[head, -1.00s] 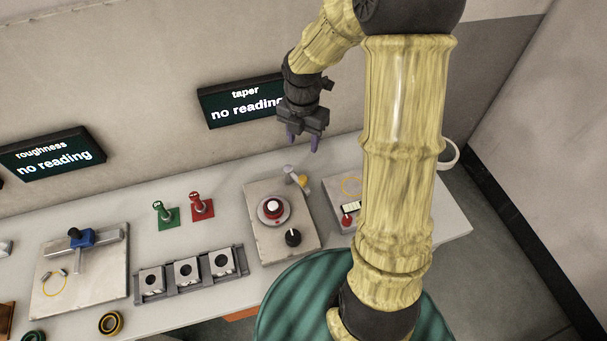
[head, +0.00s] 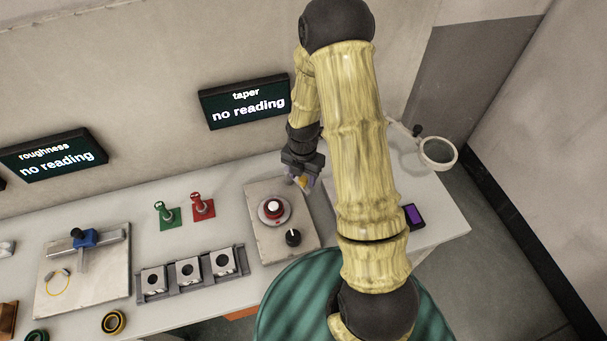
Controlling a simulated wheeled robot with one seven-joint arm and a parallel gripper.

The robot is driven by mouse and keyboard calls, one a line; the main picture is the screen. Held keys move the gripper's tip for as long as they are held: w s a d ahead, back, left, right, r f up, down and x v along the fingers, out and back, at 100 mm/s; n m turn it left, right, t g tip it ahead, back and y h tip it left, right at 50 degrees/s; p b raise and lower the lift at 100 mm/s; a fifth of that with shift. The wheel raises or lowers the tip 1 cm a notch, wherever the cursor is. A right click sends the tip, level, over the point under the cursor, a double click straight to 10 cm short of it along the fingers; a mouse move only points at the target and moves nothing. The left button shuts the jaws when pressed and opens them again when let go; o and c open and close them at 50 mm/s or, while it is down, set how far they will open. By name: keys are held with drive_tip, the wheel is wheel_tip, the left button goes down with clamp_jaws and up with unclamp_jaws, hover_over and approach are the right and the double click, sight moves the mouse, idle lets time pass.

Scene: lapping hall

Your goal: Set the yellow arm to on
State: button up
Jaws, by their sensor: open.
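The yellow arm (head: 301,182) is a small yellow piece at the back edge of a grey plate (head: 262,241), in the head view. Most of it is hidden by my gripper. On the same plate are a red-rimmed round piece (head: 273,208) and a black knob (head: 293,237) with a white mark. The taper display (head: 248,107) behind reads "no reading".
Green (head: 164,211) and red (head: 202,205) upright pieces stand left of the plate. A rack (head: 165,294) of square blocks lies in front of them. A ringed magnifier (head: 438,152) and a purple-faced item (head: 413,215) are at the right. My arm hides part of the table.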

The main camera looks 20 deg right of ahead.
drive_tip(key=shift+f, duration=0.2)
drive_tip(key=shift+c, duration=0.2)
clamp_jaws()
drive_tip(key=shift+w+m, duration=0.1)
drive_tip(key=shift+m, duration=0.2)
